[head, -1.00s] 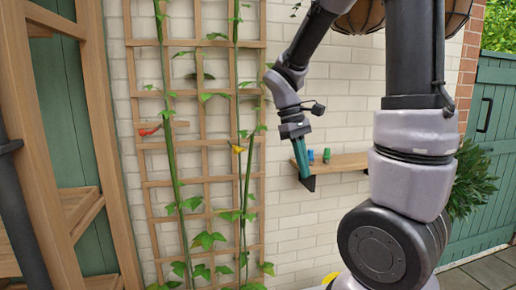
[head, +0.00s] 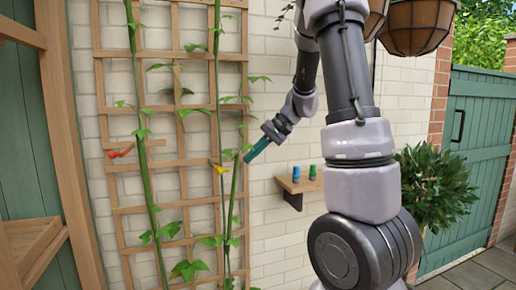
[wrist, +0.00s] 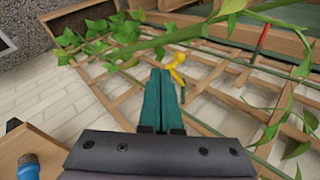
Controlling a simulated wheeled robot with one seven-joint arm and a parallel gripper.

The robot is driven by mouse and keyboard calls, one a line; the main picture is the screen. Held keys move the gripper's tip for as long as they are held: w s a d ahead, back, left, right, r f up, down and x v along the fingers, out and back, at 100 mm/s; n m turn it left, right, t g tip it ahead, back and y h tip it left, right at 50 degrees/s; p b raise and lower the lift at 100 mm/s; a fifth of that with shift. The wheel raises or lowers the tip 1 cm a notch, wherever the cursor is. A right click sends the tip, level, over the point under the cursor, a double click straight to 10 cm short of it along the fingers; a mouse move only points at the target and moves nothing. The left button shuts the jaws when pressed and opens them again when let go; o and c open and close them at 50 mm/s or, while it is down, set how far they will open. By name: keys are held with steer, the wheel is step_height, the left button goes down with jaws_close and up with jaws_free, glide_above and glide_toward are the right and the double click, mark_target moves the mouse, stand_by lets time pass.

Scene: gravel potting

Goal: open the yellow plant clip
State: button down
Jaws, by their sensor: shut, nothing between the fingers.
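The yellow plant clip (head: 220,169) is on the right-hand green stem in front of the wooden trellis (head: 180,108). It also shows in the wrist view (wrist: 176,66), just beyond my fingertips and a little to their right. I cannot tell whether the clip is open or closed. My gripper (head: 247,159) points left and down toward the clip, to its right and slightly higher in the head view. In the wrist view its two teal fingers (wrist: 160,75) lie together with nothing between them. They look apart from the clip.
A red clip (head: 120,153) is at the left stem. A small wooden shelf (head: 300,186) on the wall holds a blue piece (head: 295,173) and a green piece (head: 312,172). Leaves surround the stems. Hanging baskets (head: 414,30) are at the upper right.

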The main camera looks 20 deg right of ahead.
steer(key=a+f, duration=0.1)
steer(key=w+a+f, duration=0.1)
steer(key=a, duration=0.1)
steer(key=a+f, duration=0.1)
steer(key=a, duration=0.1)
steer(key=shift+w, duration=0.25)
steer(key=shift+w+a, duration=0.25)
steer(key=shift+a, duration=0.35)
steer(key=shift+a, duration=0.1)
steer(key=a, duration=0.1)
steer(key=s+a, duration=0.1)
steer(key=a, duration=0.1)
steer(key=shift+a, duration=0.2)
stand_by(0.5)
